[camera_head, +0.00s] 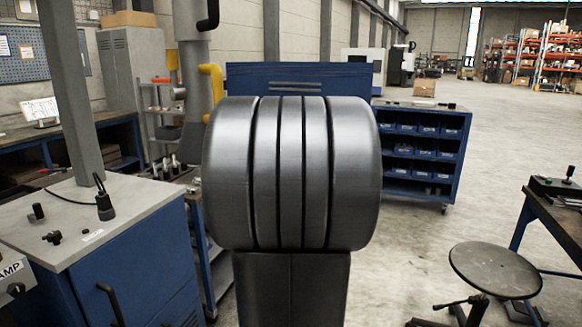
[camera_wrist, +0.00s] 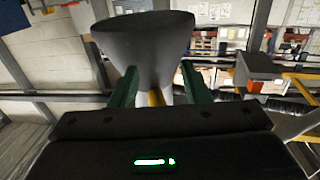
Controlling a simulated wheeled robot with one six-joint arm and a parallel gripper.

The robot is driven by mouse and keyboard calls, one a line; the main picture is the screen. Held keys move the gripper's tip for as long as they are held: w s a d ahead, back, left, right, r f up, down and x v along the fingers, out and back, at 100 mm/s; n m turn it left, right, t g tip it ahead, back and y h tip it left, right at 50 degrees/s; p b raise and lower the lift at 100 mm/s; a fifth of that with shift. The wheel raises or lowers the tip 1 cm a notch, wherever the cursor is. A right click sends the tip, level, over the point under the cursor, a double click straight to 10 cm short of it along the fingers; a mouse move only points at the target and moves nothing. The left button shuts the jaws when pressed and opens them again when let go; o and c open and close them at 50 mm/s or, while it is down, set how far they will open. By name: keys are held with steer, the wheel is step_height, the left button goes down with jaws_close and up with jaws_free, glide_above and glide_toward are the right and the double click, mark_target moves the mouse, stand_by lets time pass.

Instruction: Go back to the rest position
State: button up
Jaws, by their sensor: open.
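In the wrist view my gripper (camera_wrist: 160,82) shows two dark green fingers, spread apart and open. A dark grey flared hood (camera_wrist: 145,38) shows beyond the fingers, and a bit of yellow shows in the gap between them. I cannot tell how far off the hood is, and nothing is visibly clamped. In the head view a big dark grey rounded part of my arm fills the middle and my gripper is not seen. A grey pipe with a yellow handle (camera_head: 212,85) stands behind it to the left.
A blue cabinet with a grey top (camera_head: 95,215) is close at the left. A blue bin trolley (camera_head: 425,150) stands behind on the right. A round stool (camera_head: 494,270) and a dark table (camera_head: 555,215) are at the right. Open floor lies between the trolley and the table.

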steer(key=f+b+v, duration=0.1)
steer(key=b+v, duration=0.2)
steer(key=v, duration=1)
steer(key=shift+d, duration=0.2)
steer(key=shift+s+f+b, duration=0.1)
steer(key=shift+s+b, duration=0.05)
steer(key=shift+b, duration=0.15)
